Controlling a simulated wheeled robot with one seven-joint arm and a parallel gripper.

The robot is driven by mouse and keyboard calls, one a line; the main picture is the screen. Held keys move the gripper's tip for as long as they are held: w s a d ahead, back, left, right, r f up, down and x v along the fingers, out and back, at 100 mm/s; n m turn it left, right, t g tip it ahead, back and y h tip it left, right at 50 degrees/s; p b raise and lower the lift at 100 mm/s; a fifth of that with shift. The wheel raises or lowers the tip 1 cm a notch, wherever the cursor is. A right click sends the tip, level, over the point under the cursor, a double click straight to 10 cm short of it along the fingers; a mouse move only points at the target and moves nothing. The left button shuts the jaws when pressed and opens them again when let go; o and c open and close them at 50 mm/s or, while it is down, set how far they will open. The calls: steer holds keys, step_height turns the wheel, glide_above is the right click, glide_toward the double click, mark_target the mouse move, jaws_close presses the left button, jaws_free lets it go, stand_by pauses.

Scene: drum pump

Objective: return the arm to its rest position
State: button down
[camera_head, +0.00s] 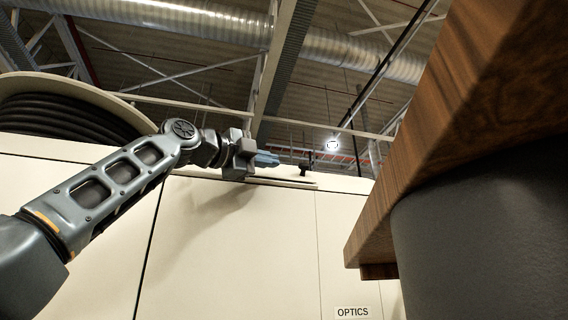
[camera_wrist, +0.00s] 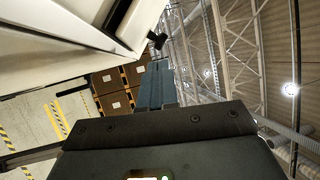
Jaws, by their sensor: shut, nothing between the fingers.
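My arm reaches up from the lower left of the head view. My gripper (camera_head: 276,160) is at its end, level with the top of a cream cabinet (camera_head: 240,240), pointing right. Its blue-grey fingers are together with nothing between them. In the wrist view the closed fingers (camera_wrist: 158,75) point up the picture, beside the cabinet's edge. A small black fitting (camera_head: 304,169) is just right of the fingertips in the head view; it also shows in the wrist view (camera_wrist: 157,40). I cannot tell whether they touch.
A wooden slab (camera_head: 480,90) and a dark grey rounded body (camera_head: 490,250) fill the right. A reel of black cable (camera_head: 70,115) is behind my arm at left. The cabinet bears an OPTICS label (camera_head: 353,312). Boxes (camera_wrist: 115,98) stand on the distant floor.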

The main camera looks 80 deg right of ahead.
steer(key=v, duration=0.6)
steer(key=shift+w+a+b, duration=0.2)
steer(key=shift+b, duration=0.25)
